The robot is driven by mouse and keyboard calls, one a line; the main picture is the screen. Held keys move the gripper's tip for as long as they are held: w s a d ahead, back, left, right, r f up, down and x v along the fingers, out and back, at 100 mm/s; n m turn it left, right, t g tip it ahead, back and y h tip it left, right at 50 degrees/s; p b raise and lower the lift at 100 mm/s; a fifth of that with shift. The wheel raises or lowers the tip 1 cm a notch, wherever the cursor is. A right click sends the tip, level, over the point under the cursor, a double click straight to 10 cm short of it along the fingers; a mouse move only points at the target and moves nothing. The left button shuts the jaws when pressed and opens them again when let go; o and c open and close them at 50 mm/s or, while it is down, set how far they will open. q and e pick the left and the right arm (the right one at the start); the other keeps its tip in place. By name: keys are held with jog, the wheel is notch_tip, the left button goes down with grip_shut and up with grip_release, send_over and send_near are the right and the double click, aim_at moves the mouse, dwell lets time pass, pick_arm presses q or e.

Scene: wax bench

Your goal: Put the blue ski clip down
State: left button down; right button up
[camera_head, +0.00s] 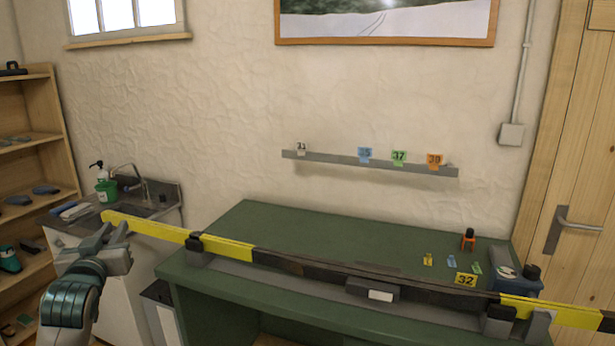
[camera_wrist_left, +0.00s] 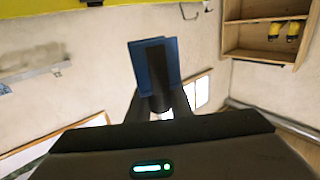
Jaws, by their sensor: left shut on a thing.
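The blue ski clip (camera_wrist_left: 150,62) shows in the left wrist view between the dark fingers of my left gripper (camera_wrist_left: 162,98), which is shut on it. In the head view my left gripper (camera_head: 97,245) is beside the yellow left end of the long ski (camera_head: 150,226), left of the green bench. I cannot make out the clip in the head view. Whether the gripper touches the ski is unclear. My right gripper cannot be made out.
The ski lies across supports on the green bench (camera_head: 290,222). Small coloured tags, an orange bottle (camera_head: 468,240) and a blue container (camera_head: 515,282) are at the bench's right. A wall rail (camera_head: 330,160) holds numbered tags. A sink (camera_head: 150,205) and wooden shelves (camera_head: 45,135) stand left.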

pick_arm(q)
jog(key=s+d+f+m+h, duration=0.2)
jog(key=s+d+f+h, duration=0.1)
jog(key=s+d+f, duration=0.5)
jog(key=s+d+f+m+h, duration=0.2)
jog(key=s+d+f+h, duration=0.25)
jog(key=s, duration=0.45)
jog(key=d+f+n+y, duration=0.1)
jog(key=d+f+y, duration=0.1)
jog(key=d, duration=0.8)
jog(key=shift+d+t+y, duration=0.3)
jog(key=shift+d+y, duration=0.05)
jog(key=shift+y, duration=0.2)
jog(key=shift+s, duration=0.1)
jog(key=s+f, duration=0.3)
jog(key=s, duration=0.6)
jog(key=shift+s+f, duration=0.3)
jog(key=shift+f, duration=0.05)
